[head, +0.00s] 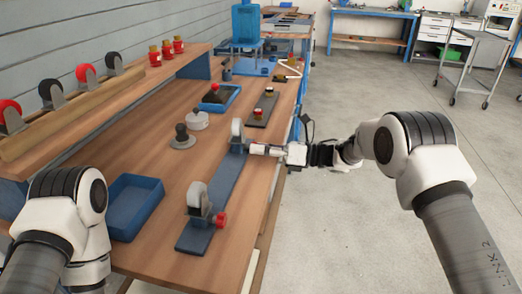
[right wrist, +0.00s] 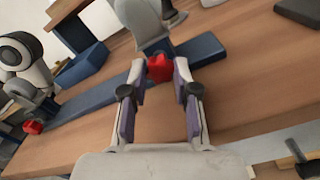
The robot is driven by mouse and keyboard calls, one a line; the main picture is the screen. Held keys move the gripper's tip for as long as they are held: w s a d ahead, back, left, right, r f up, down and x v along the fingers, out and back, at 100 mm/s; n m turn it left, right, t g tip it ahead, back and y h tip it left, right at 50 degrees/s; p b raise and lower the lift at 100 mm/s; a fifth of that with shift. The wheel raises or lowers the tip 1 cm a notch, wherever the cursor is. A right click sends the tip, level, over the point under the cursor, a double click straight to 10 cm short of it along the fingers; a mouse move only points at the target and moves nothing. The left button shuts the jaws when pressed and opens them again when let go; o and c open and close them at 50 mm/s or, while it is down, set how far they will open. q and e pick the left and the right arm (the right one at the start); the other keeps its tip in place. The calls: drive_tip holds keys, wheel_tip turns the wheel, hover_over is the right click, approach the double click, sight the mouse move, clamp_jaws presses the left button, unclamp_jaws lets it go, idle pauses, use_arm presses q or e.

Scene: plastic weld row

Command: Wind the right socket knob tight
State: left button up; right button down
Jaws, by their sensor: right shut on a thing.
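A blue rail (head: 223,184) on the wooden bench carries two grey sockets. The far socket (head: 237,131) also shows in the right wrist view (right wrist: 147,22); its red knob (right wrist: 159,68) sits between my right fingertips there. My right gripper (head: 256,149) reaches in from the right and is shut on this knob; in the right wrist view its fingers (right wrist: 158,82) flank it. The near socket (head: 196,197) has a red knob (head: 220,220) on its right side, free of any gripper. My left arm is at the lower left; its gripper is not in view.
An empty blue tray (head: 133,207) lies left of the rail. A grey knobbed piece (head: 182,137) and a white one (head: 197,120) stand beyond it. A dark plate (head: 262,108) lies past the far socket.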

drive_tip(key=shift+r, duration=0.1)
drive_tip(key=c, duration=0.9)
unclamp_jaws()
drive_tip(key=shift+o, duration=0.2)
drive_tip(key=shift+d, duration=0.1)
drive_tip(key=v, duration=1.2)
